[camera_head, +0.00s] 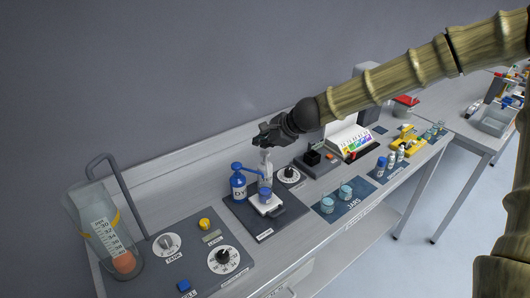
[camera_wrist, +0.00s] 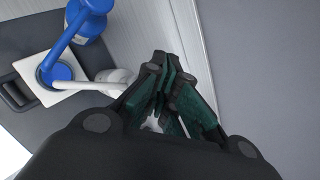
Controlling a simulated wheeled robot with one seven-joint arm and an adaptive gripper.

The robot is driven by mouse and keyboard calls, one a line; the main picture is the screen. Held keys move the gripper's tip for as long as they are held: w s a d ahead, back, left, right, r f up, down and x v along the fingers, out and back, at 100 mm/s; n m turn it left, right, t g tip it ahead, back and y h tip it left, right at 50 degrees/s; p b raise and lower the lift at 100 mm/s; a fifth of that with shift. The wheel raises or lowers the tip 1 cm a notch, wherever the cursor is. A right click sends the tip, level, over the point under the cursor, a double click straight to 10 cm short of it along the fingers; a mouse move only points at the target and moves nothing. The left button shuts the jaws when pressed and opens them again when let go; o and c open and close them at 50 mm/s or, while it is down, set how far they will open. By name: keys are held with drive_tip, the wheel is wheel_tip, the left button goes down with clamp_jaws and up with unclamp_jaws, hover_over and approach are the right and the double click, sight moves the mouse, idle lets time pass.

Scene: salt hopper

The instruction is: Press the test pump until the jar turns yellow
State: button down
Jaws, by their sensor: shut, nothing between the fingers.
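A blue dye bottle (camera_head: 238,187) with a blue spout stands upright on a dark panel; it also shows in the wrist view (camera_wrist: 92,22). Its spout reaches over a small jar (camera_head: 265,194) on a white plate. The jar looks blue, also in the wrist view (camera_wrist: 60,74). A pale upright pump (camera_head: 265,161) stands behind the jar, its white part (camera_wrist: 115,78) partly hidden by my fingers in the wrist view. My gripper (camera_head: 266,141) is shut and empty, close above the pump's top. I cannot tell whether it touches.
A panel with knobs and buttons (camera_head: 204,224) and a clear hopper (camera_head: 105,236) stand at the left. A dial (camera_head: 289,175), a colour chart (camera_head: 352,140) and small bottles stand farther right. The wall is behind.

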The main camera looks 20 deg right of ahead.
sight(263, 153)
drive_tip(key=shift+f, duration=0.1)
drive_tip(key=shift+f+b, duration=0.3)
drive_tip(key=shift+f, duration=0.05)
drive_tip(key=shift+f+b, duration=0.6)
drive_tip(key=shift+f, duration=0.15)
idle(1.3)
drive_tip(key=shift+r, duration=0.1)
drive_tip(key=shift+r+p, duration=1.1)
drive_tip(key=shift+p, duration=0.05)
drive_tip(key=shift+r+p, duration=2.4)
drive_tip(key=shift+r, duration=0.1)
